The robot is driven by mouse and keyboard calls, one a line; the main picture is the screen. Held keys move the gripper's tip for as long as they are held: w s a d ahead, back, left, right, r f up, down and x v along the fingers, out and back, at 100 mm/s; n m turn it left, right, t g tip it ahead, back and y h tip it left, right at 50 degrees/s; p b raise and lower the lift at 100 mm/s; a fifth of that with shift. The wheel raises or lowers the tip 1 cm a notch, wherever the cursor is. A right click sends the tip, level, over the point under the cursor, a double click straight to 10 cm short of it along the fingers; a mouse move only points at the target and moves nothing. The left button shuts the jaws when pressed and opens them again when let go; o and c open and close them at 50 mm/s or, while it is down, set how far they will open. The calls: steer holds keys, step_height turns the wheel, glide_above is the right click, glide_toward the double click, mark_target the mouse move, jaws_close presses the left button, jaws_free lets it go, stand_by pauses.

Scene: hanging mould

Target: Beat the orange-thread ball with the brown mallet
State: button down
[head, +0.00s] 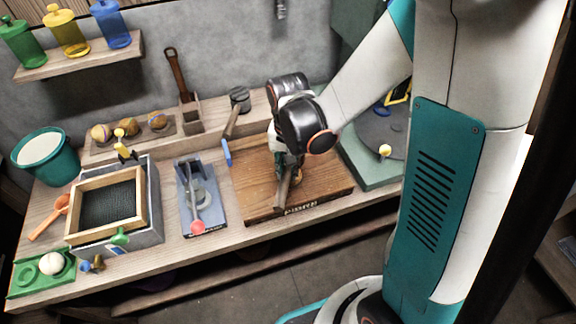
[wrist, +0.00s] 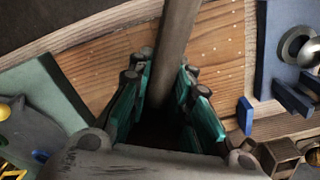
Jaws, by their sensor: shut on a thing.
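My gripper (head: 288,160) is over the wooden board (head: 325,185) and is shut on a brown-grey rod, which I take to be the handle of the brown mallet (head: 281,192). In the wrist view the rod (wrist: 175,45) runs between the teal fingers (wrist: 160,105) and out over the board. The mallet's head cannot be made out. A small golden-orange patch (head: 298,176) shows on the board right beside my gripper; it may be the orange-thread ball, mostly hidden. Whether the mallet touches it cannot be told.
Several thread-wrapped balls (head: 100,132) sit on the back ledge, left of an upright brown handle (head: 177,72) in a holder. A blue-grey stand (head: 212,215) and framed tray (head: 145,205) stand farther left.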

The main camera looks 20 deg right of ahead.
steer(key=shift+f, duration=0.15)
step_height(320, 180, down, 4)
steer(key=b, duration=0.4)
steer(key=shift+f, duration=0.15)
step_height(320, 180, up, 5)
steer(key=p, duration=0.3)
steer(key=shift+p, duration=0.35)
steer(key=shift+f, duration=0.15)
step_height(320, 180, down, 5)
steer(key=b, duration=0.4)
steer(key=shift+r, duration=0.2)
step_height(320, 180, up, 5)
steer(key=p, duration=0.3)
steer(key=shift+f, duration=0.3)
steer(key=shift+f, duration=0.1)
